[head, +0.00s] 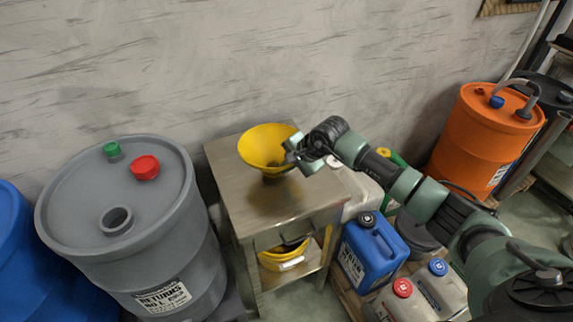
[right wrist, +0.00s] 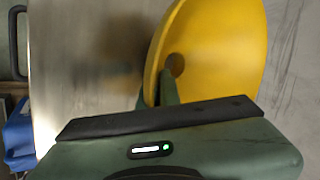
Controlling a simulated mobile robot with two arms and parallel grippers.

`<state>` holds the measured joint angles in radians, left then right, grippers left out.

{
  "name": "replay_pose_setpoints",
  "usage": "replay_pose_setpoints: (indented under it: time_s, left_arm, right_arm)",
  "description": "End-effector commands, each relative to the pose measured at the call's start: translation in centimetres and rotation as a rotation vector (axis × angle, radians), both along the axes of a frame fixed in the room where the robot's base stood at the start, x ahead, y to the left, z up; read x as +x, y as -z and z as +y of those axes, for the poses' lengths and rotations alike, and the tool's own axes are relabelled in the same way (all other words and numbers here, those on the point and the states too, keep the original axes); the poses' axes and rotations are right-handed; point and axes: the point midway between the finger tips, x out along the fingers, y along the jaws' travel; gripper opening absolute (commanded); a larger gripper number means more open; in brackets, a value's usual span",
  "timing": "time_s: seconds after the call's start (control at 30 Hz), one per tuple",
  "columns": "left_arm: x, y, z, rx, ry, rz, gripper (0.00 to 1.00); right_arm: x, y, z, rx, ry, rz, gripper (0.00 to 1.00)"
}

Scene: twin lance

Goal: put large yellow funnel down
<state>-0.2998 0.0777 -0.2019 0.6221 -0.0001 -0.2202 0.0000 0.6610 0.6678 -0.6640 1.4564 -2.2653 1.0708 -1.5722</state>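The large yellow funnel (head: 262,147) is wide side up over the top of a metal table (head: 242,208). Its spout end is at or just above the tabletop; I cannot tell whether it touches. My right gripper (head: 297,156) is at the funnel's right rim, with its fingers around the rim wall. In the right wrist view the funnel (right wrist: 215,50) fills the upper right, and a finger of my right gripper (right wrist: 168,88) lies against it near the middle of the palm. It looks shut on the rim. My left gripper is not in view.
A grey drum (head: 125,215) with red and green caps stands left of the table. Another yellow item (head: 285,258) lies on the table's lower shelf. A blue canister (head: 370,250) and other jugs stand right of it. An orange drum (head: 480,135) is farther right. The front tabletop is clear.

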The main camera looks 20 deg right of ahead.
Motion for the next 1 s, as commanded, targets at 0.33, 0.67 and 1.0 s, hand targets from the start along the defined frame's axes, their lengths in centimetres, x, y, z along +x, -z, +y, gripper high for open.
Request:
replay_pose_setpoints:
  time_s: [0.33, 0.67, 1.0]
  left_arm:
    - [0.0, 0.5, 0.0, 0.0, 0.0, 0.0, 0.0]
    - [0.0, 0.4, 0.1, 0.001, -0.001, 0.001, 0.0]
    - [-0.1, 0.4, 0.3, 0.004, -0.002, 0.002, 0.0]
  right_arm:
    - [0.0, 0.2, 0.0, 0.0, 0.0, -0.001, 0.09]
    - [0.0, 0.2, 0.0, 0.0, 0.0, 0.0, 0.25]
    - [-1.8, -2.9, -1.0, -0.005, -0.002, -0.004, 0.25]
